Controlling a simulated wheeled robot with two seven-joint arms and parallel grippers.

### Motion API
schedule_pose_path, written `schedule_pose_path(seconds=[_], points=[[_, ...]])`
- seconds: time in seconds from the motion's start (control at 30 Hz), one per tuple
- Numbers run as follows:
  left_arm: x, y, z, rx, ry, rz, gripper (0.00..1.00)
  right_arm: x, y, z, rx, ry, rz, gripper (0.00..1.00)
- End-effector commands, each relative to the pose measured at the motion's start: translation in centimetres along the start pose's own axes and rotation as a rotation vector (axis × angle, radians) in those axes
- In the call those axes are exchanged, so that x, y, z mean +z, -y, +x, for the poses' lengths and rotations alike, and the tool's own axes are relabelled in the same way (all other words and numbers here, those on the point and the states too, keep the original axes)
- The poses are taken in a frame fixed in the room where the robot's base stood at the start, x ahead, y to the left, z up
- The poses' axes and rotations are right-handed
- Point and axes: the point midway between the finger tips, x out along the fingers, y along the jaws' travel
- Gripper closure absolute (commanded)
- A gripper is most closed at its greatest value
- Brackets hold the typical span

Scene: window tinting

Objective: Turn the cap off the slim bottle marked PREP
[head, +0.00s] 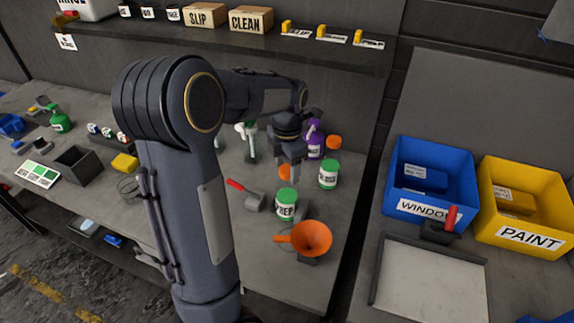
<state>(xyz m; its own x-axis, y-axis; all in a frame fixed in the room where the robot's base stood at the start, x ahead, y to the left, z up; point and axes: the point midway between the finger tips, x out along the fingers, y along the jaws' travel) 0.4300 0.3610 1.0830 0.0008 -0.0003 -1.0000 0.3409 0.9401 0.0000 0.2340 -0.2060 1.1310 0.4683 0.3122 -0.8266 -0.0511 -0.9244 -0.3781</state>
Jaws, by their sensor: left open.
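I cannot tell whether the fingers touch anything. My right gripper is not in view.
An orange funnel (311,238) and a red-handled tool (248,195) lie near. Blue (400,160) and yellow (555,185) bins stand right.

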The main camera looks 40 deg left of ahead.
Motion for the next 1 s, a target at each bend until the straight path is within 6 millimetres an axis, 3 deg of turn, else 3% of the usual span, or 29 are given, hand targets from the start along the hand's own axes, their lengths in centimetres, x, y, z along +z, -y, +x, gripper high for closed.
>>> schedule_pose_path(seconds=[0.53, 0.67, 0.87, 1.0], points=[[-0.03, 0.01, -0.02, -0.001, 0.000, 0.979, 0.44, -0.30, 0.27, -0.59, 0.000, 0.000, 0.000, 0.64], [-0.03, -0.01, 0.00, -0.001, -0.001, 1.072, 0.44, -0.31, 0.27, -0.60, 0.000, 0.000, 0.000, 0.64], [-0.02, 0.00, 0.00, -0.001, -0.001, 1.080, 0.44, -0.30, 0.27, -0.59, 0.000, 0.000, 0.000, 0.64], [-0.01, 0.00, -0.01, -0.001, 0.000, 1.079, 0.63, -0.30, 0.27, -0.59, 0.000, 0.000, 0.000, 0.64]])
